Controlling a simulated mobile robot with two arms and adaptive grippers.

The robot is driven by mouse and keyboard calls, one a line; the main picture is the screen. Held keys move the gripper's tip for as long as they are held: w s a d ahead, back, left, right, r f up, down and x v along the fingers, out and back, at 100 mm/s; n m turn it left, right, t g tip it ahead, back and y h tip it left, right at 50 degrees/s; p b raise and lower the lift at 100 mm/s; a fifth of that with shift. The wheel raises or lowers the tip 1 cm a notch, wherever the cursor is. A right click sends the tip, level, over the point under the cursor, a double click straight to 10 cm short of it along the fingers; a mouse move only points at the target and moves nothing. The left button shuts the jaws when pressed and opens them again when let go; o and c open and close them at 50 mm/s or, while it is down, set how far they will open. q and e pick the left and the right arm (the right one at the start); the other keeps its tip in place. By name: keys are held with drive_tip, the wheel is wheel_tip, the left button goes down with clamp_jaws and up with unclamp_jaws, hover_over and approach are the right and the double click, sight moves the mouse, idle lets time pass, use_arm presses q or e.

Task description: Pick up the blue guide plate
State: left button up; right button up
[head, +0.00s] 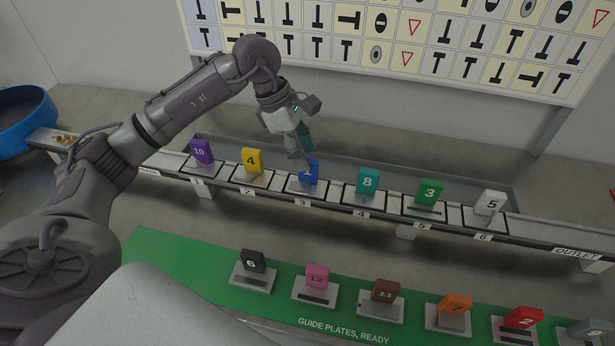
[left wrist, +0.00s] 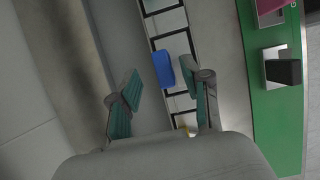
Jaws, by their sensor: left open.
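The blue guide plate (head: 309,172), marked 1, stands upright at slot 3 of the conveyor rail (head: 332,205). In the left wrist view the blue plate (left wrist: 163,69) lies ahead, beyond the teal fingertips. The left gripper (left wrist: 165,92) is open there, with its two fingers spread and nothing between them. My right gripper is in neither view.
On the rail, the yellow plate 4 (head: 252,160) stands left of the blue one and the teal plate 8 (head: 368,181) right of it. Several more plates stand on the green mat (head: 190,262) in front. A blue bowl (head: 25,121) is at far left.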

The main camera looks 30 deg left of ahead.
sight(311, 181)
use_arm(q)
drive_tip(key=p+x, duration=0.1)
drive_tip(key=x, duration=0.1)
drive_tip(key=p+x, duration=0.1)
drive_tip(key=x, duration=0.1)
drive_tip(key=shift+s+d+f, duration=0.2)
drive_tip(key=shift+d+f, duration=0.05)
drive_tip(key=shift+f, duration=0.1)
drive_tip(key=shift+w+d+f, duration=0.1)
drive_tip(key=shift+f, duration=0.25)
clamp_jaws()
